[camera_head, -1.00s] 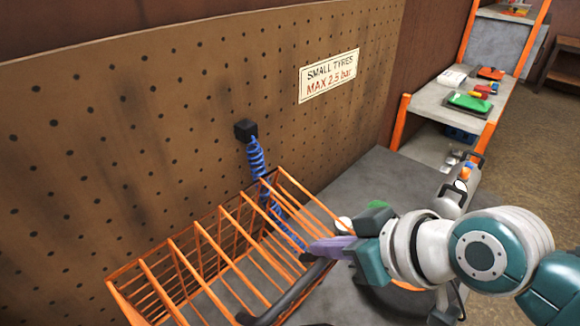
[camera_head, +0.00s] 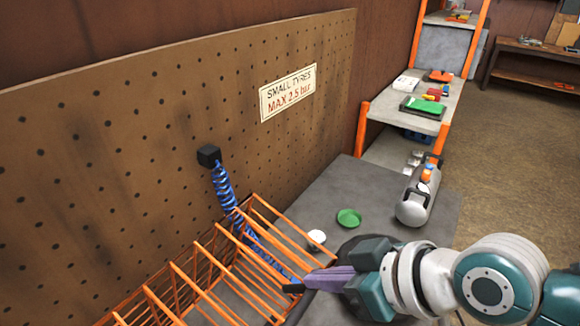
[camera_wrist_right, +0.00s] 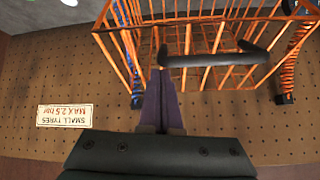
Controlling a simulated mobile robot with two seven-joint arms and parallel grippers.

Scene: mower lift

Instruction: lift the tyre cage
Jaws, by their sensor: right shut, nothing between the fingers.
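The tyre cage (camera_head: 185,282) is a frame of orange bars below the pegboard, cut off by the lower edge of the head view. It also shows at the top of the right wrist view (camera_wrist_right: 190,38), with a black handle bar (camera_wrist_right: 218,59) across it. My right gripper (camera_head: 300,284) has purple fingers, shut and empty, at the cage's near right side. In the right wrist view its fingertips (camera_wrist_right: 160,72) are close to the left end of the handle bar; I cannot tell whether they touch. My left gripper is not in view.
A coiled blue hose (camera_head: 224,190) hangs from a black block (camera_head: 209,155) on the pegboard (camera_head: 130,130) into the cage area. A white cup-like thing (camera_head: 316,238), a green dish (camera_head: 349,218) and a grey tank (camera_head: 415,205) stand on the grey bench (camera_head: 385,185). An orange-framed shelf (camera_head: 405,107) stands behind.

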